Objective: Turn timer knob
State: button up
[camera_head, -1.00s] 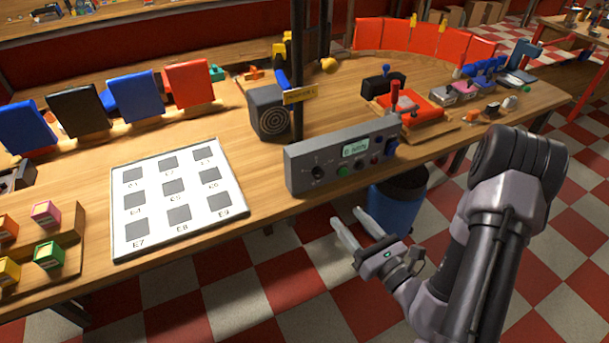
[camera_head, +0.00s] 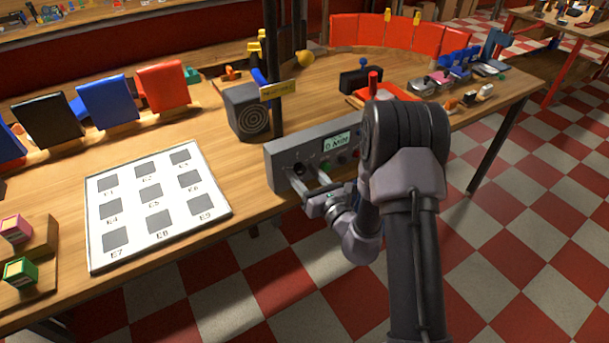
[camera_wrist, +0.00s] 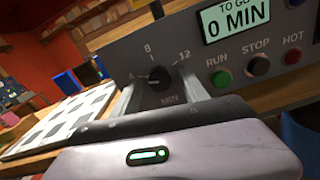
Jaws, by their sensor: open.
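The timer panel (camera_head: 283,157) is a grey box at the table's front edge. In the wrist view its display (camera_wrist: 236,22) reads "0 MIN". The black timer knob (camera_wrist: 157,88) sits on the panel's left part, with marks 8 and 12 and the word MIN around it. In the head view the knob (camera_head: 299,169) is small and partly hidden. My gripper (camera_head: 306,183) is open at the panel's front. In the wrist view its fingers (camera_wrist: 158,98) lie on either side of the knob; I cannot tell whether they touch it.
A green RUN button (camera_wrist: 219,79), a black STOP button (camera_wrist: 258,66) and a red HOT light (camera_wrist: 293,56) lie right of the knob. A white board with grey squares (camera_head: 215,219) lies left of the panel. A dark speaker box (camera_head: 246,112) stands behind.

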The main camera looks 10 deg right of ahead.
grip_shut()
